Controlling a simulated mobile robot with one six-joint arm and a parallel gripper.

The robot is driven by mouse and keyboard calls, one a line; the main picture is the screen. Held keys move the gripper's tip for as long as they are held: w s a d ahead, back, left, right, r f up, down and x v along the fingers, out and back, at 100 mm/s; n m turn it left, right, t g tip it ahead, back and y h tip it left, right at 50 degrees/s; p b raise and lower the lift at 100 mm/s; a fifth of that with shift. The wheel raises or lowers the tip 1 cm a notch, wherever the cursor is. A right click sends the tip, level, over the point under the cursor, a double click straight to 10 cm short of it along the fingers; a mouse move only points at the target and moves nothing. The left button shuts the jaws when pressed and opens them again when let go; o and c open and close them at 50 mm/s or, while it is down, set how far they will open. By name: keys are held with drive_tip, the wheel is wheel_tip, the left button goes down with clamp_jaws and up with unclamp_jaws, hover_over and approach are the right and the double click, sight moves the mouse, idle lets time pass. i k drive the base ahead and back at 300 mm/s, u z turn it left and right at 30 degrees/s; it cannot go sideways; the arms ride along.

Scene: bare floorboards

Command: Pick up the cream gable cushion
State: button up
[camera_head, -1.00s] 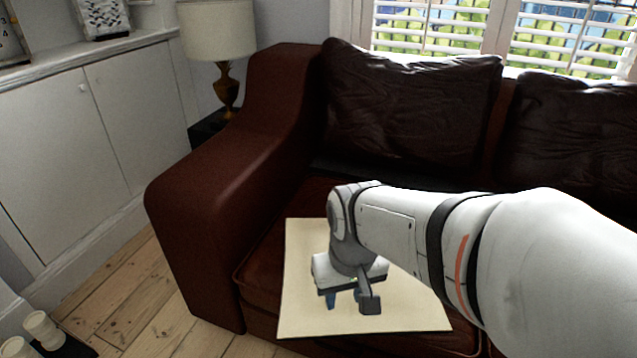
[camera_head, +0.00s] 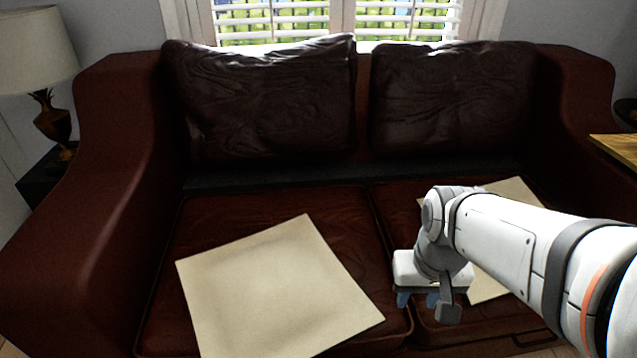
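A flat, square cream piece (camera_head: 270,285) lies on the left seat of the brown sofa, turned at an angle, its lower part cut off by the frame. A second cream piece (camera_head: 516,190) lies on the right seat, mostly hidden behind my arm. Both look like thin cream cushions; I cannot tell which is the gable cushion. My gripper (camera_head: 418,300) points down over the right seat, to the right of the left cream piece. Its blue fingertips are apart, with nothing seen between them.
The brown leather sofa (camera_head: 150,215) fills the view, with a left back cushion (camera_head: 265,100) and a right back cushion (camera_head: 450,100). A lamp (camera_head: 50,115) stands at the left and a wooden tabletop (camera_head: 617,148) at the right edge.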

sight(280, 292)
drive_tip(key=z, duration=1.7)
drive_tip(key=k, duration=1.7)
drive_tip(key=u, duration=0.35)
